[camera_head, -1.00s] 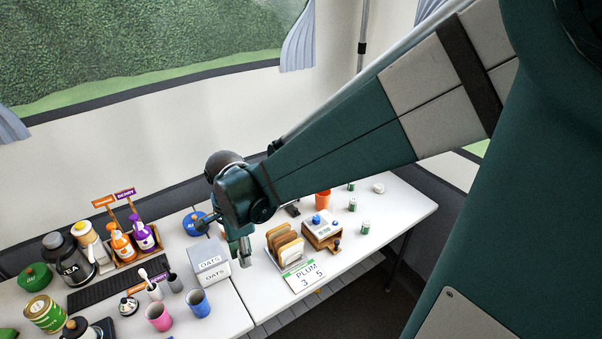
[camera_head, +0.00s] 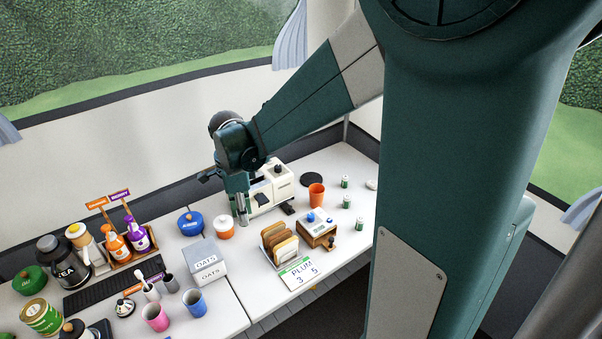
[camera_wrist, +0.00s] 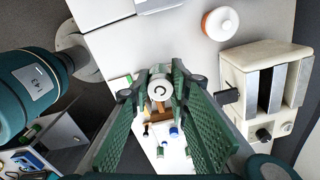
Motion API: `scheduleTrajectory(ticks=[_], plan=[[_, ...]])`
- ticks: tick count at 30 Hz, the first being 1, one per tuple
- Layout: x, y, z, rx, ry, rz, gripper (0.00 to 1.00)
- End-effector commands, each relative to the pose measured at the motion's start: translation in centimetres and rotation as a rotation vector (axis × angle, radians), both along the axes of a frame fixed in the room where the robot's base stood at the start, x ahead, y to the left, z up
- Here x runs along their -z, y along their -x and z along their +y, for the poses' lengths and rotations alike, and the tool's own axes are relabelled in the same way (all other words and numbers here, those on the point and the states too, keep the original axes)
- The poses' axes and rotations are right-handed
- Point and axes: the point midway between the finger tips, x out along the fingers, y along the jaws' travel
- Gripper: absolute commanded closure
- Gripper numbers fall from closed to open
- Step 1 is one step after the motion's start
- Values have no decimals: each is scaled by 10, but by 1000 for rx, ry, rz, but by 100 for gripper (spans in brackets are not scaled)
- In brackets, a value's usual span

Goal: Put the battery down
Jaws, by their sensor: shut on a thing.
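My gripper (camera_head: 241,217) hangs over the table between the orange pot with a white lid and the toaster. In the wrist view its green ridged fingers (camera_wrist: 160,78) are shut on the battery (camera_wrist: 159,91), whose round pale end faces the camera. The table lies some way beyond it. In the head view the held battery cannot be made out clearly. Small green and white cylinders, like batteries, stand on the right of the table, one near the back (camera_head: 345,181), one in the middle (camera_head: 347,201) and one nearer the front (camera_head: 360,221).
The cream toaster (camera_head: 272,186) stands behind my gripper and the orange pot (camera_head: 224,228) to its left. The toast rack (camera_head: 279,246), wooden box (camera_head: 318,231), orange cup (camera_head: 316,194) and oats box (camera_head: 206,262) are nearby. Bare table shows around the green cylinders.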

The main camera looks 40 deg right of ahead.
Motion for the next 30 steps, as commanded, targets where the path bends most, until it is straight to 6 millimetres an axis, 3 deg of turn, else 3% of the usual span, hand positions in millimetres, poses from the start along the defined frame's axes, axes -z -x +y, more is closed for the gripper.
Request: scheduleTrajectory(ticks=[3,15,30], plan=[[-5,-26,-23,56,0,0,95],[-11,-100,-106,240,0,0,95],[-6,-170,-232,469,0,0,95]])
